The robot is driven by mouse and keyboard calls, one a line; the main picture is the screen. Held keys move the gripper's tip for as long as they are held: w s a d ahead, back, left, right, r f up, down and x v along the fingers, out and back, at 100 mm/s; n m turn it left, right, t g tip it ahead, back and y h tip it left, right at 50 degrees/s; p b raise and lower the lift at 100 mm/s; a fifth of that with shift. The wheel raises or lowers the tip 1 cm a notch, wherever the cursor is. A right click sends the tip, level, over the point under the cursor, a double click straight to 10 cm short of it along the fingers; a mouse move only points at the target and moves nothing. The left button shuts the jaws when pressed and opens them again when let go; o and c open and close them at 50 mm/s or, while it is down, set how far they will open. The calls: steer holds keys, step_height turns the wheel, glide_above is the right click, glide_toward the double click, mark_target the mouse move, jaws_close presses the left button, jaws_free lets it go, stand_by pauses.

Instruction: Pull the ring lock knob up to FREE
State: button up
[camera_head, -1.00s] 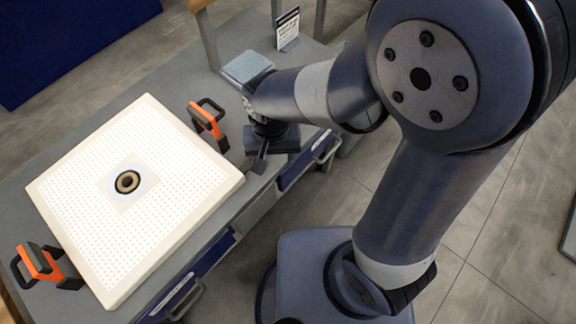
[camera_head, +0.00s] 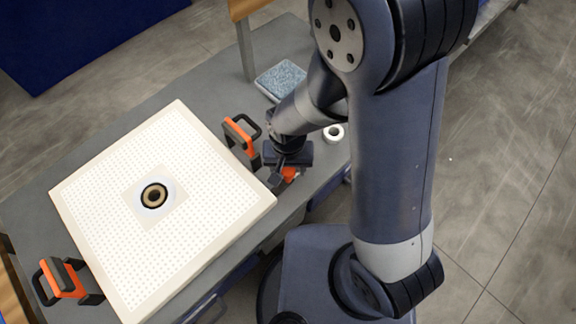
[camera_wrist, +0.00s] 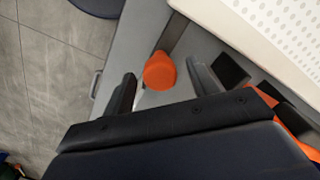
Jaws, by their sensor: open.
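An orange rounded knob (camera_head: 290,174), which I take to be the ring lock knob, stands near the bench's front edge, to the right of the white perforated plate. In the wrist view the knob (camera_wrist: 160,71) shows between my two dark fingers, which are apart with a gap on each side. My gripper (camera_head: 281,179) is open and empty above or around it; the exact height is hard to tell. In the head view the gripper hides part of the knob. I see no FREE marking.
The white plate (camera_head: 110,196) has a dark ring (camera_head: 154,195) at its centre and orange-and-black handles (camera_head: 240,138) (camera_head: 66,281) at opposite edges. A blue-grey pad (camera_head: 280,79) and a white ring (camera_head: 333,133) lie on the bench behind and beside my arm.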

jaws_close()
steer(key=shift+r+p, duration=0.65)
steer(key=shift+r, duration=0.65)
jaws_free()
steer(key=shift+f, duration=0.1)
step_height(320, 180, up, 11)
steer(key=shift+f, duration=0.15)
stand_by(0.6)
